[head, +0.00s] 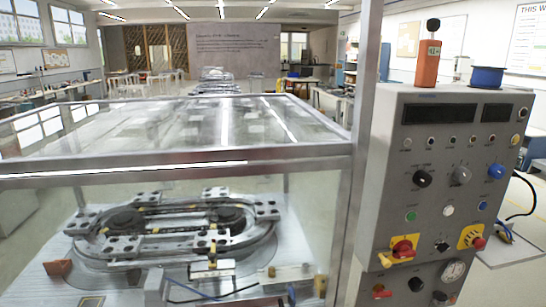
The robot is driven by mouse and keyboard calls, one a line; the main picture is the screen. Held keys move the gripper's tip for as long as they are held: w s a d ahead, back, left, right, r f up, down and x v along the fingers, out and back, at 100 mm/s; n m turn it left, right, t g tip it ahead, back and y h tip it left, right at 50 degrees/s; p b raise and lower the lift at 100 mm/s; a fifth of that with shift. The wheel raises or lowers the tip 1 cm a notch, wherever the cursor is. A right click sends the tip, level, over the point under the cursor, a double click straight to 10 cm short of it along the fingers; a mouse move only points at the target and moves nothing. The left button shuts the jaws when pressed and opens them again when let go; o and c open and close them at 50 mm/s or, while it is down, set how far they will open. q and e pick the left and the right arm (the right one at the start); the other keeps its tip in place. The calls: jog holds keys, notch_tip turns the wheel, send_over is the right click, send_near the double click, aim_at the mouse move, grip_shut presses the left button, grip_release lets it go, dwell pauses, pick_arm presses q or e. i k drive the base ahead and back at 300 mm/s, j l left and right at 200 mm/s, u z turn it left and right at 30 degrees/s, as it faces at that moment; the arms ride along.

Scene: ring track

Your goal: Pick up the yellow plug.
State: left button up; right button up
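Neither of my grippers is in view.
A grey control panel (440,215) with knobs and red switches stands at right. An orange device (428,65) and a blue spool (487,77) sit on top. A clear-topped enclosure (170,165) covers the oval ring track (265,232) at left, with a metal post (362,120) between.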

aim_at(503, 235)
jog(key=z, duration=1.6)
jog(key=i+l, duration=0.2)
jog(key=i, duration=0.15)
jog(key=i+l, duration=0.25)
jog(key=i, duration=0.05)
